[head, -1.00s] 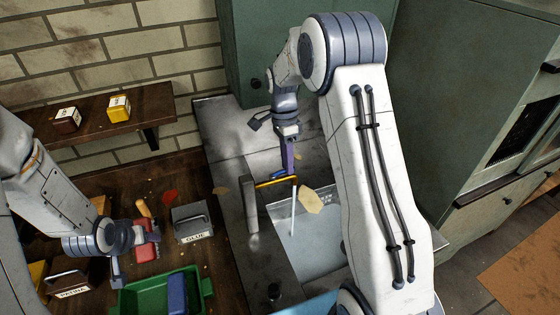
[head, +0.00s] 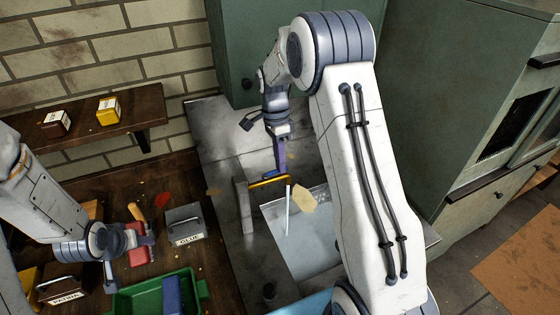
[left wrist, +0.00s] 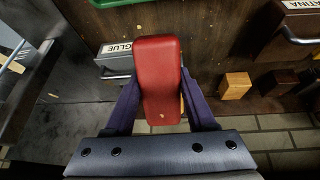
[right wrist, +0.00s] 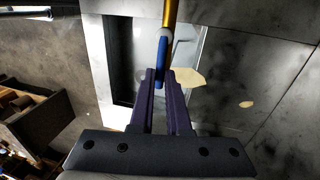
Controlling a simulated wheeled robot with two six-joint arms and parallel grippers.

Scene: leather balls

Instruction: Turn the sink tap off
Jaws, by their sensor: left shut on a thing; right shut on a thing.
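The brass tap spout (head: 268,182) reaches over the sink (head: 308,240) from a grey post (head: 244,208). A thin white stream (head: 289,210) hangs below its end. My right gripper (head: 280,168) is at the tap. In the right wrist view its fingers (right wrist: 162,98) are shut on the blue tap lever (right wrist: 161,60), just beside the brass spout (right wrist: 169,14). My left gripper (left wrist: 160,105) is shut on a red block-like thing (left wrist: 157,75), away from the tap; the thing shows in part in the head view (head: 139,250).
A grey GLUE box (head: 185,224), a PATINA box (head: 63,289) and a green tray (head: 128,303) stand on the wooden worktop left of the sink. A shelf (head: 83,128) with two small boxes is on the brick wall. A pale flat piece (head: 304,200) lies near the stream.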

